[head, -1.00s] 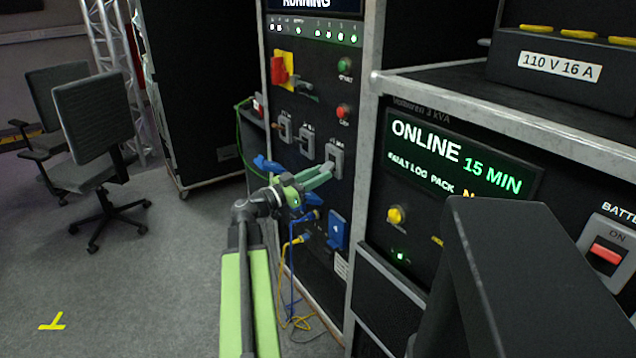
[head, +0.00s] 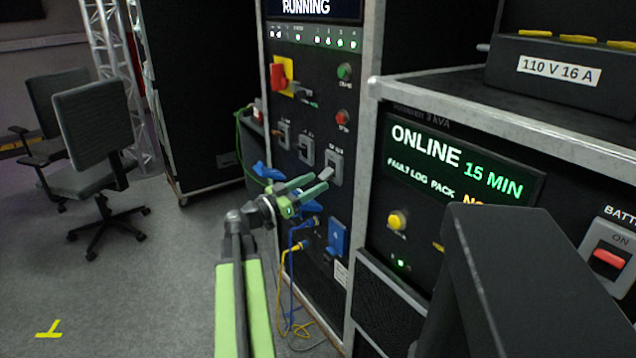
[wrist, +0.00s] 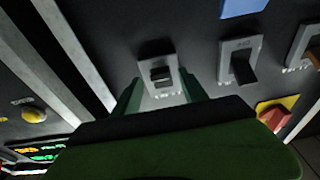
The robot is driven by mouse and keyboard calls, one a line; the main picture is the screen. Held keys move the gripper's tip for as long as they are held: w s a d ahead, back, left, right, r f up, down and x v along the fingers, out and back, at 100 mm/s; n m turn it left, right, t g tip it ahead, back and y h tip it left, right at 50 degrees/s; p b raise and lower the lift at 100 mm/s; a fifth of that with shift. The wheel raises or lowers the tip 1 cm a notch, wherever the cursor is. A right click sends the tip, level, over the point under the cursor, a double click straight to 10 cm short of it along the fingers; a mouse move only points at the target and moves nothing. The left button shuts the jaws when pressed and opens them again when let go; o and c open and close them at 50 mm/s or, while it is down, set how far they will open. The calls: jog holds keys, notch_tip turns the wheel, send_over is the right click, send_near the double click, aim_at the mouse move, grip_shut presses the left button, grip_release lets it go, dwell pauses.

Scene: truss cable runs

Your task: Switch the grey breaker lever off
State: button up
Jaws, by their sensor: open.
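Several grey breakers sit in a row on the black panel. The rightmost grey breaker (head: 335,161) has its lever standing out from a pale plate, and it also shows in the wrist view (wrist: 160,74). My gripper (head: 320,181) is open and empty, its green fingers just below and in front of this breaker in the head view. In the wrist view the fingers (wrist: 161,95) lie to either side of the breaker, with a gap around the lever. Whether they touch it, and the lever's exact position, I cannot tell.
The middle breaker (head: 306,150) and left breaker (head: 285,135) are close by. A red switch on a yellow plate (head: 280,74) is above them. Blue connectors (head: 337,238) and cables are below. A rack frame post (head: 361,170) stands close on the right.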

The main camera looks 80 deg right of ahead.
jog(key=b+v, duration=0.2)
jog(key=v, duration=1.3)
jog(key=shift+a, duration=0.15)
jog(key=shift+w+f, duration=0.1)
jog(key=shift+f, duration=0.05)
